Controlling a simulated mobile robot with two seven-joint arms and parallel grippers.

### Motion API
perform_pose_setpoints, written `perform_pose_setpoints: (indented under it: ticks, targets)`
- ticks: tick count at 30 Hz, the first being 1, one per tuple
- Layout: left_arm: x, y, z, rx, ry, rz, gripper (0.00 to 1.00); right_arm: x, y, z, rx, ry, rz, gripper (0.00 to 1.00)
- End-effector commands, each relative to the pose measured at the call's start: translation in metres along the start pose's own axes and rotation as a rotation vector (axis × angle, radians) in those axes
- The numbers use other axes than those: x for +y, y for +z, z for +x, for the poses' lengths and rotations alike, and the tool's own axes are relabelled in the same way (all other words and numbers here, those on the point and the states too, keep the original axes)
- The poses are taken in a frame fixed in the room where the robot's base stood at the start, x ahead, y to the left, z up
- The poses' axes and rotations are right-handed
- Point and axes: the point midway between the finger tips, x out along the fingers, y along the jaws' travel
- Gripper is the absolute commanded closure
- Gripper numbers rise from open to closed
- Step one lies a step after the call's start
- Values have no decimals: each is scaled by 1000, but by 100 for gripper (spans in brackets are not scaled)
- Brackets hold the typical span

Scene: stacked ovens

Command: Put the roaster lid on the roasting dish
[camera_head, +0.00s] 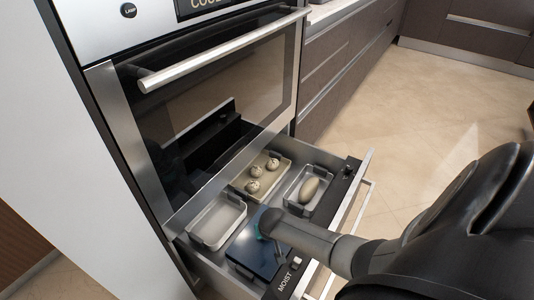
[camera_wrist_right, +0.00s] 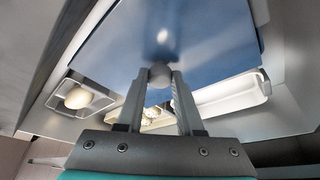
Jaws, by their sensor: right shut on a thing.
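The roaster lid is a dark blue flat rectangular plate (camera_head: 252,256) at the near side of the open drawer; it fills the upper middle of the right wrist view (camera_wrist_right: 205,45). My right gripper (camera_wrist_right: 158,78) is shut on the lid's round grey knob (camera_wrist_right: 160,73). In the head view, my right arm reaches in from the right over the lid and hides part of it. I cannot tell whether a dish is under the lid or whether it is raised. A tray with an oval loaf (camera_head: 310,189) stands uncovered beyond it. My left gripper is not in view.
The open drawer (camera_head: 345,205) also holds an empty tray (camera_head: 217,222) at left and a tan tray with several round buns (camera_head: 270,166) at the back. The oven door with its bar handle (camera_head: 215,55) is shut above. Free floor lies to the right.

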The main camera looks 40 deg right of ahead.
Motion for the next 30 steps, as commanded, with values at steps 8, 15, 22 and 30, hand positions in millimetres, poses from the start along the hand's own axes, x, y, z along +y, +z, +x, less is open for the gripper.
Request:
perform_pose_setpoints:
  ticks: [8, 15, 22, 30]
  targets:
    - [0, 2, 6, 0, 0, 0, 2, -1, 2, 7, 2, -1, 0, 100]
    - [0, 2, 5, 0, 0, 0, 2, 0, 2, 7, 2, -1, 0, 42]
    - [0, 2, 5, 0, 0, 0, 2, 0, 3, 7, 1, 0, 0, 29]
    - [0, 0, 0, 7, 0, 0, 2, 0, 4, 7, -1, 0, 0, 29]
